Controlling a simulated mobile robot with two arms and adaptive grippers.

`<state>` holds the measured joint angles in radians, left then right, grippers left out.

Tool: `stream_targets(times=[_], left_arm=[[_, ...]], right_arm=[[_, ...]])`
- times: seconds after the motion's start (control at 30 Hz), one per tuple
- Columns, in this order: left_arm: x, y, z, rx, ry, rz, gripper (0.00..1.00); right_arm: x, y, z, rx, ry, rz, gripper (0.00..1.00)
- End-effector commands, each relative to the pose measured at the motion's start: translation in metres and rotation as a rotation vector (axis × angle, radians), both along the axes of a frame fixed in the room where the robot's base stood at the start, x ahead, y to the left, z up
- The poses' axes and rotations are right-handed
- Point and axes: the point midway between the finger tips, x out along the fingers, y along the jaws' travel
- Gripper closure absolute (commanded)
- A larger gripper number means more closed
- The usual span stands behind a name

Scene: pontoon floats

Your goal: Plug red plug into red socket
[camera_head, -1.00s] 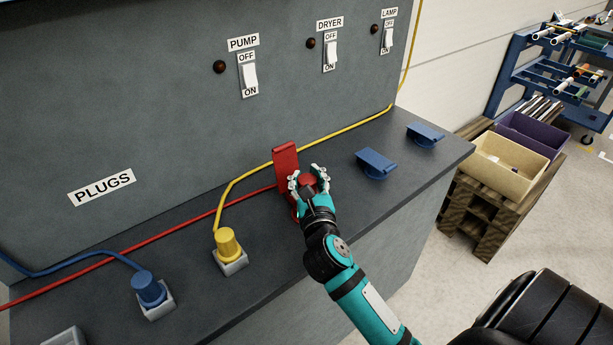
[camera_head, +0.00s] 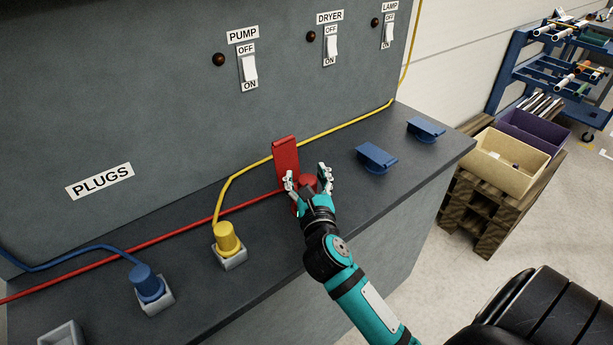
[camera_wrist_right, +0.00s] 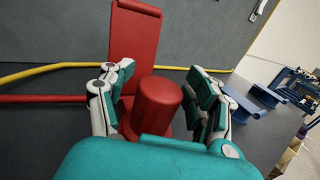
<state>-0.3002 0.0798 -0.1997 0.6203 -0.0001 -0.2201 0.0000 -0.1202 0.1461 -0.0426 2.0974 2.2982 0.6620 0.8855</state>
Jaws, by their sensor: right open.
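The red socket, with its red lid (camera_head: 286,155) standing raised behind it, is on the dark counter below the wall panel. The red plug (camera_head: 308,181) sits upright at the socket, in front of the lid; in the right wrist view the plug (camera_wrist_right: 159,101) is a red cylinder on a red base. A red cable runs left from there. My right gripper (camera_head: 308,179) is open, its fingers on either side of the plug with gaps visible in the wrist view (camera_wrist_right: 160,95). The plug's lower end is hidden. My left gripper is not in view.
A yellow plug (camera_head: 227,240) and a blue plug (camera_head: 147,284) stand in grey holders to the left. Two blue-lidded sockets (camera_head: 376,158) (camera_head: 426,130) are to the right. Switches (camera_head: 249,70) are on the panel.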

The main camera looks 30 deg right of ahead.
Motion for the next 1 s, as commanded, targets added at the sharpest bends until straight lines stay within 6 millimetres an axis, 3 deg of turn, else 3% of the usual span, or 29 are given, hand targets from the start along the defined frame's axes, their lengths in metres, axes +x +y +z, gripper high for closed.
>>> stream_targets(times=[0.37, 0.8, 1.0], left_arm=[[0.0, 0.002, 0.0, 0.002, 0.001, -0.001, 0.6], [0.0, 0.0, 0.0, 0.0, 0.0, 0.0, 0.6], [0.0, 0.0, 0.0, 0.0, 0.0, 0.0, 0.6]], right_arm=[[-0.01, 0.005, -0.001, 0.001, 0.002, 0.001, 0.4], [-0.089, 0.039, -0.001, 0.003, 0.003, -0.001, 0.4], [-0.107, 0.048, 0.0, 0.002, 0.001, -0.001, 0.4]])
